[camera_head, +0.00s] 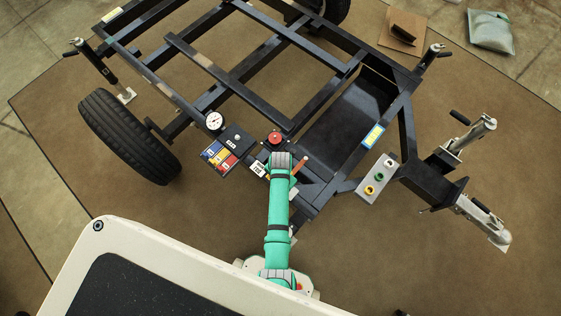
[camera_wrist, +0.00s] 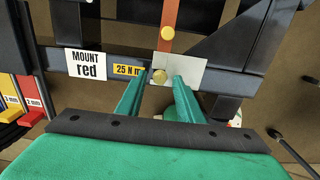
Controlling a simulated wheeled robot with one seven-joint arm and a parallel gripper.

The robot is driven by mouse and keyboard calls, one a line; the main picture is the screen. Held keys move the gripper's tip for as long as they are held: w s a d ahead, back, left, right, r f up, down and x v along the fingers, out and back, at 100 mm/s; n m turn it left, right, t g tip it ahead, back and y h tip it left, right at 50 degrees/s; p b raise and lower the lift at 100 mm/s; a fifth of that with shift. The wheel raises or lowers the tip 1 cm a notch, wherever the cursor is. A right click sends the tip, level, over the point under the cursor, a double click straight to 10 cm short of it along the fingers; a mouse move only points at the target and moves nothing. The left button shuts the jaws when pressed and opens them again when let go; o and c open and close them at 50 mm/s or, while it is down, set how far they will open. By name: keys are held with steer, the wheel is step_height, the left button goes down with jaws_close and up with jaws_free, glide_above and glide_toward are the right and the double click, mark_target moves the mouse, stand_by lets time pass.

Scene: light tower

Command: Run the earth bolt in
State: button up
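A brass-coloured bolt head (camera_wrist: 159,76) shows in the wrist view at the lower left of a pale plate (camera_wrist: 186,73) on the dark frame. A second brass-coloured round head (camera_wrist: 167,33) sits above it on an orange-brown strap (camera_wrist: 169,12). The strap also shows in the head view (camera_head: 301,163). I cannot tell for certain which head is the earth bolt. My gripper (camera_wrist: 161,80) has its two green fingers spread, one on each side of the lower bolt head in the picture. A gap shows between fingers and head; I cannot tell the depth. My arm hides the fingertips in the head view.
A coloured key rack (camera_head: 219,157), a gauge (camera_head: 214,121) and a red knob (camera_head: 276,138) stand nearby on the black trailer frame. A grey lamp box (camera_head: 376,177) is right.

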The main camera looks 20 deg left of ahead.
steer(key=shift+c, duration=0.7)
jaws_close()
